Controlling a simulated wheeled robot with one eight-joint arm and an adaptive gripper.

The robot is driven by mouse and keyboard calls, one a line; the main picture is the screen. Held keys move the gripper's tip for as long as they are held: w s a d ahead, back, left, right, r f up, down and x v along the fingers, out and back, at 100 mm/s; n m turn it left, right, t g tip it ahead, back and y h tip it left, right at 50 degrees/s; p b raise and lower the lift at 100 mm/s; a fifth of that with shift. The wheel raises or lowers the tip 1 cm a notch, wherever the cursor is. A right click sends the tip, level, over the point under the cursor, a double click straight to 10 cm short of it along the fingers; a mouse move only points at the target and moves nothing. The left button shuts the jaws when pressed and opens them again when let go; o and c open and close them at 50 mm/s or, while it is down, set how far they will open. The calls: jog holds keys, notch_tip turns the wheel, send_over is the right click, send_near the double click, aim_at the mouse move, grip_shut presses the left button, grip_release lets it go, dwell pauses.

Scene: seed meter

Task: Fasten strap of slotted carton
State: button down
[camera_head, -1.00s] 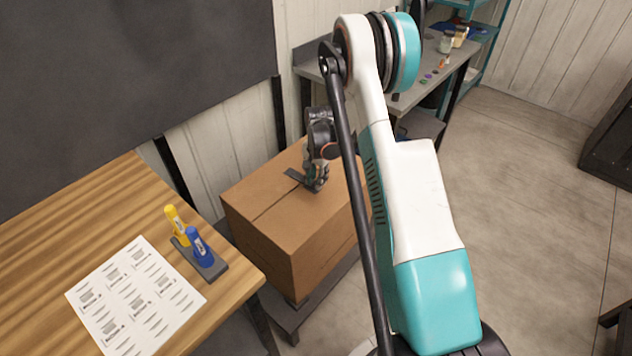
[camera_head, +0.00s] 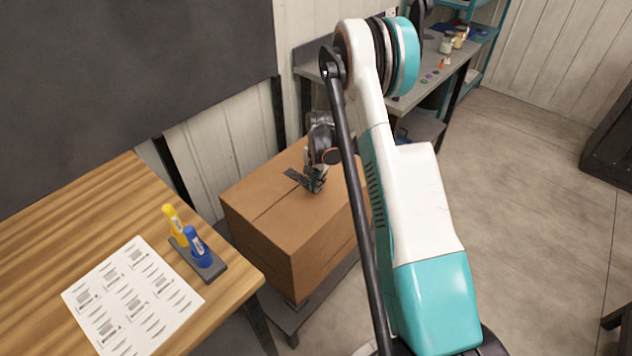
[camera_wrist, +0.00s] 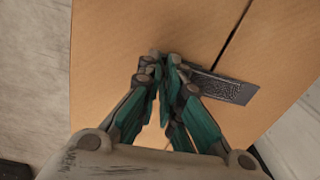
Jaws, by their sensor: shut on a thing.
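The brown carton (camera_head: 262,240) has a dark slot line running across its top. It fills much of the wrist view (camera_wrist: 110,60). A dark grey, textured strap (camera_wrist: 226,87) lies across the slot line and also shows in the head view (camera_head: 293,176). My gripper (camera_wrist: 167,64) points down at the carton top, at the strap's end. Its teal fingers are close together and shut on the strap's near end. The fingertips hide that end, so I cannot see exactly how it sits between them. In the head view my gripper (camera_head: 314,188) is partly dark and small.
The carton stands on a low grey stand (camera_head: 290,318). A wooden table (camera_head: 100,215) at left holds a label sheet (camera_head: 133,298) and a grey holder (camera_head: 211,270) with yellow and blue markers. A grey workbench (camera_head: 440,75) with small items stands behind. Open floor lies right.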

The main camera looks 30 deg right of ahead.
jog(key=shift+s+f, duration=0.1)
jog(key=shift+s, duration=0.05)
jog(key=c, duration=1.8)
grip_release()
jog(key=shift+d, duration=0.1)
jog(key=r, duration=1.2)
jog(key=shift+s+d, duration=0.1)
jog(key=shift+s, duration=0.1)
